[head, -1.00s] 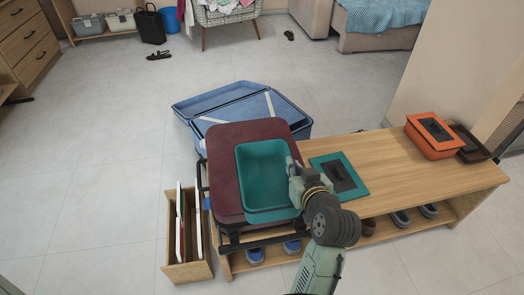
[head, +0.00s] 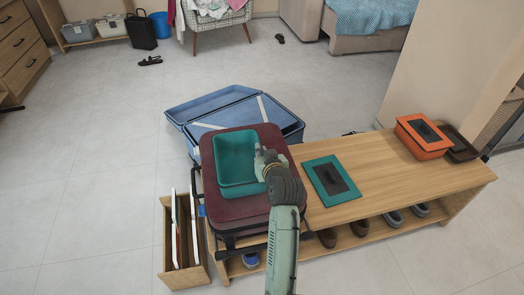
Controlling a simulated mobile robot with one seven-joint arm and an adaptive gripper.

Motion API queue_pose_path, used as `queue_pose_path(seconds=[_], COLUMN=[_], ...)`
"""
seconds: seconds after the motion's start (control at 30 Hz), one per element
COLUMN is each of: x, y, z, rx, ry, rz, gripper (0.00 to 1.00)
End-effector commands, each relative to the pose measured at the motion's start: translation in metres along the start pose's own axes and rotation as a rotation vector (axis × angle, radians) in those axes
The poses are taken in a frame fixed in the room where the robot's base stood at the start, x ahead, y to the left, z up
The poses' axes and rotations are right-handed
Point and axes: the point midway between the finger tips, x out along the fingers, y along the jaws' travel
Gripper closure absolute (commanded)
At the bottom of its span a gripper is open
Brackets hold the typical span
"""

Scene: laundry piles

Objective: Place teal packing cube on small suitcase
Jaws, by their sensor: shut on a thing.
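The teal packing cube (head: 235,157) is an open, empty-looking box over the top of the small maroon suitcase (head: 257,216). The suitcase lies flat at the left end of the wooden bench. My gripper (head: 263,166) is shut on the cube's right wall; its fingertips are partly hidden by my wrist. I cannot tell whether the cube's base touches the suitcase. A teal lid with a dark panel (head: 331,181) lies flat on the bench, right of the suitcase.
An open blue suitcase (head: 225,108) lies behind. An orange box (head: 424,138) and a dark tray (head: 459,146) sit at the bench's (head: 384,179) right end. A wooden rack (head: 186,279) stands at the front left. Shoes sit on the lower shelf.

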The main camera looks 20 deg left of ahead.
Motion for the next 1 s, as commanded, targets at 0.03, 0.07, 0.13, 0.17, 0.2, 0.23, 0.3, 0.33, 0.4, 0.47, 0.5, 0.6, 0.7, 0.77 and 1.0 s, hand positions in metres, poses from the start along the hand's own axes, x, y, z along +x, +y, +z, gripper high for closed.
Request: queue_pose_path(seconds=[0.03,0.07,0.13,0.17,0.2,0.23,0.3,0.33,0.4,0.47,0.5,0.6,0.7,0.77,1.0], x=[0.0002,0.0003,0.0002,0.0002,0.0002,0.0002,0.0009,0.0014,0.0010,0.0010,0.0010,0.0010,0.0009,0.0009,-0.0012], y=[0.0003,0.0004,0.0004,0.0005,0.0005,0.0005,0.0006,0.0007,0.0006,0.0006,0.0006,0.0006,0.0006,0.0006,0.0005], z=[0.0009,0.0010,0.0008,0.0008,0.0008,0.0010,0.0029,0.0040,0.0032,0.0032,0.0031,0.0031,0.0030,0.0030,-0.0004], rx=[0.000,0.000,0.000,0.000,0.000,0.000,0.000,0.000,0.000,0.000,0.000,0.000,0.000,0.000,0.000], ry=[0.000,0.001,0.001,0.001,0.001,0.001,0.001,0.000,0.000,0.000,0.000,0.000,0.000,0.000,0.001], rz=[0.000,0.000,0.001,0.001,0.001,0.001,0.001,0.001,0.001,0.001,0.001,0.001,0.001,0.001,0.001], gripper=[1.00,1.00,1.00,1.00,1.00,1.00,1.00,1.00,0.91,0.87,0.84,0.77,0.75,0.75,0.75])
